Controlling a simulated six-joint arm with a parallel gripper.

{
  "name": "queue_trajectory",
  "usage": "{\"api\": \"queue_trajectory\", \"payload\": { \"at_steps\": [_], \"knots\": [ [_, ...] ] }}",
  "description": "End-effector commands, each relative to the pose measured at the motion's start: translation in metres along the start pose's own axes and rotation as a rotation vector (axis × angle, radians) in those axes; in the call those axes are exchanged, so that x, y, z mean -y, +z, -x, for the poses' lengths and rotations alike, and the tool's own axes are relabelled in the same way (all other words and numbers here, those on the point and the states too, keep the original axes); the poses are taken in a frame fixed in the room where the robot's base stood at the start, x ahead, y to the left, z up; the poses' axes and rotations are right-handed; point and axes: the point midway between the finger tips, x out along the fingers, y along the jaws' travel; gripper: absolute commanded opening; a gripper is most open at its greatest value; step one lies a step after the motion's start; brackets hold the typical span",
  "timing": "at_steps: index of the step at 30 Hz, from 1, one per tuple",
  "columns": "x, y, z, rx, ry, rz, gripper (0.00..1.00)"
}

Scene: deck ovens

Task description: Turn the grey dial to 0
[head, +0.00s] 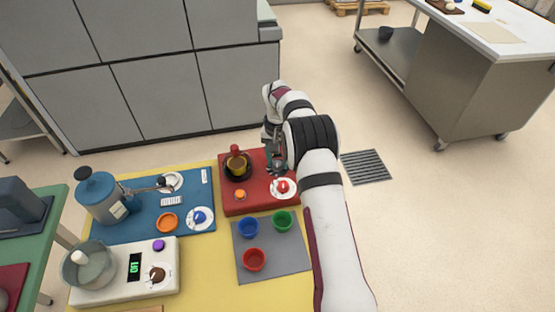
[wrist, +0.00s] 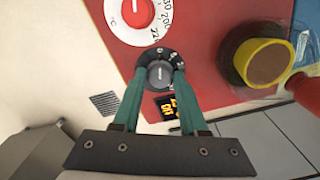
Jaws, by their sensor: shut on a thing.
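The grey dial (wrist: 159,74) sits on a black round base with white marks, on the red panel (wrist: 206,75). In the wrist view the two green fingers of my gripper (wrist: 160,77) stand on either side of it and are shut on it. The fingers partly cover the marks, and I cannot tell which number the dial points to. In the head view my gripper (head: 273,158) is over the back right of the red unit (head: 232,208); the grey dial is hidden there behind the arm and gripper.
A red knob with a white scale (wrist: 154,33) is close beside the grey dial. A small pot with yellow rim (wrist: 286,49) stands on the same unit. An orange display (wrist: 164,106) is partly covered by a finger. A grey mat (head: 243,269) holds several coloured cups.

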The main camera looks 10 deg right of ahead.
Motion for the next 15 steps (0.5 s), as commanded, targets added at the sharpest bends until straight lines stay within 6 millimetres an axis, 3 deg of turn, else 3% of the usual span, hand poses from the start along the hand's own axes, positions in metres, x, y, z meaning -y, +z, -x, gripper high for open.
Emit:
{"api": "queue_trajectory", "payload": {
  "at_steps": [15],
  "knots": [
    [0.0002,0.0006,0.0002,0.002,0.000,0.028,0.00]
  ]
}}
